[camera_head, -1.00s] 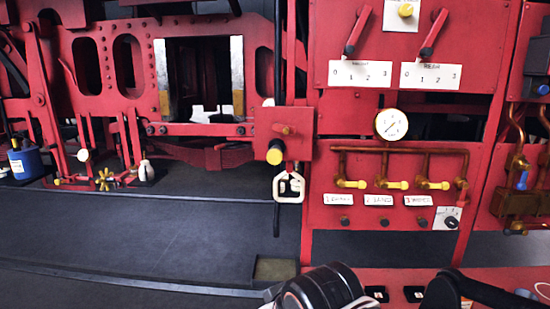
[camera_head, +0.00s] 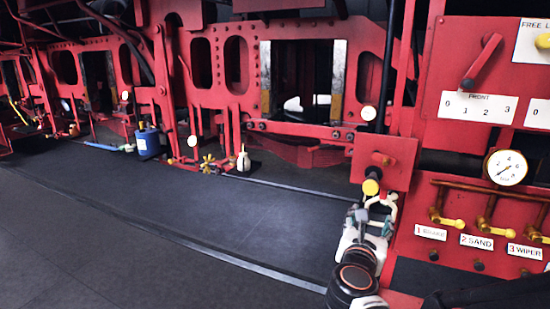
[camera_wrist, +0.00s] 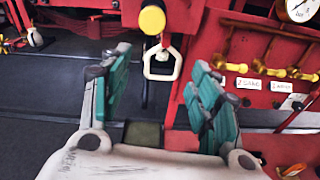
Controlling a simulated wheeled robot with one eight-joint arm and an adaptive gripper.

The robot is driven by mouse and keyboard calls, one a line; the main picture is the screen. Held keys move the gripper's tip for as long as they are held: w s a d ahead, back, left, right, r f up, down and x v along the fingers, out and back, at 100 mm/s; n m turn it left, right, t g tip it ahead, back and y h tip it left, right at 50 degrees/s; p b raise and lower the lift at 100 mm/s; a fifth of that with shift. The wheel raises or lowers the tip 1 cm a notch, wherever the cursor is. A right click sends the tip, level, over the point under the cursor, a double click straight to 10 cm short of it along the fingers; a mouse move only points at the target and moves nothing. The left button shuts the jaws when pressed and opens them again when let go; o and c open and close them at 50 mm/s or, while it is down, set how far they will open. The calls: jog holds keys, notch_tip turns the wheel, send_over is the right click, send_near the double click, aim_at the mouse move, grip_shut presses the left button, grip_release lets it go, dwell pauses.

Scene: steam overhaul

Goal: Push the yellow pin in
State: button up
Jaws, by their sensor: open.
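The yellow pin (camera_head: 371,187) shows as a round yellow end on the front of a red box (camera_head: 398,163). In the wrist view the yellow pin (camera_wrist: 152,20) is at the top centre, beyond my fingertips. My gripper (camera_head: 374,222) is just below the pin in the head view. My gripper (camera_wrist: 160,65) is open in the wrist view, its green-padded fingers spread with nothing held. I cannot tell how far the pin stands out of the box.
A white loop handle (camera_wrist: 162,64) hangs below the pin, in line with the finger gap. The red valve panel (camera_head: 468,212) with a gauge (camera_head: 506,168) and yellow-ended levers stands close on the right. Open dark floor (camera_head: 230,215) lies left. A blue can (camera_head: 148,141) stands farther left.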

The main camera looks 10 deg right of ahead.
aim_at(370, 190)
jog(key=w+d+n, duration=0.1)
jog(key=w+d, duration=0.1)
jog(key=w, duration=0.2)
jog(key=w+d+r+n, duration=0.1)
jog(key=w+d, duration=0.1)
jog(key=w, duration=0.2)
jog(key=w+d+r+n+t, duration=0.1)
jog(key=w+d, duration=0.1)
jog(key=w, duration=0.2)
jog(key=shift+w+d, duration=0.35)
jog(key=shift+d, duration=0.05)
jog(key=shift+c, duration=0.2)
grip_shut()
